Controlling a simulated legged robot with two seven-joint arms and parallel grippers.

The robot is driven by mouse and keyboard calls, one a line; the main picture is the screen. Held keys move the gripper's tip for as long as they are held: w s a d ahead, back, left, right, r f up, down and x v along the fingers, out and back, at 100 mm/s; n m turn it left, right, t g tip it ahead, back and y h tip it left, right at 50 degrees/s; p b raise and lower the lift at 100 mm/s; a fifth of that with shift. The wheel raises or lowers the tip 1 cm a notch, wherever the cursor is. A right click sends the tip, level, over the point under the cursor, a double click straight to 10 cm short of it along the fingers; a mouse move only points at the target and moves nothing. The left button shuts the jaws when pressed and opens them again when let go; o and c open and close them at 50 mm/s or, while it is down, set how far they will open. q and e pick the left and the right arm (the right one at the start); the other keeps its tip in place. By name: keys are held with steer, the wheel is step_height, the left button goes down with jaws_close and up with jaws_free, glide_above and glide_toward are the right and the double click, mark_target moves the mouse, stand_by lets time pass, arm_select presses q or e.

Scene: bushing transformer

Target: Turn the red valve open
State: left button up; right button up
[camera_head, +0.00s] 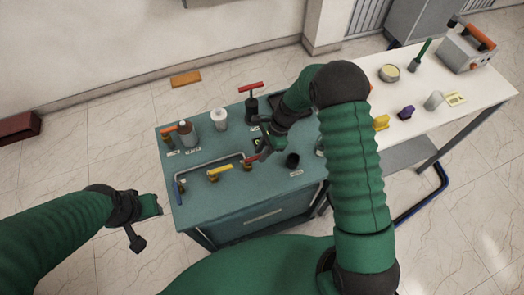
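The red valve handle (250,160) is on a pipe on top of the green cabinet (210,205), at the right end of a row with yellow and blue handles. My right gripper (265,149) is just above and to the right of the red handle, pointing down. It is small and dark here, so I cannot tell whether it touches the handle or how its fingers stand. My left gripper (152,206) is off the cabinet's left side, over the floor and away from the valve. Its fingers are too small to read.
The yellow handle (220,172) and blue handle (179,187) are on the same pipework. A red T-handle tool (250,88), a white bottle (219,119) and a brown jar (188,134) stand behind. A black cup (292,160) is close to the right. A white table (460,120) holds other items.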

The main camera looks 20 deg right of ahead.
jaws_close()
steer(key=shift+w+r, duration=0.1)
stand_by(1.0)
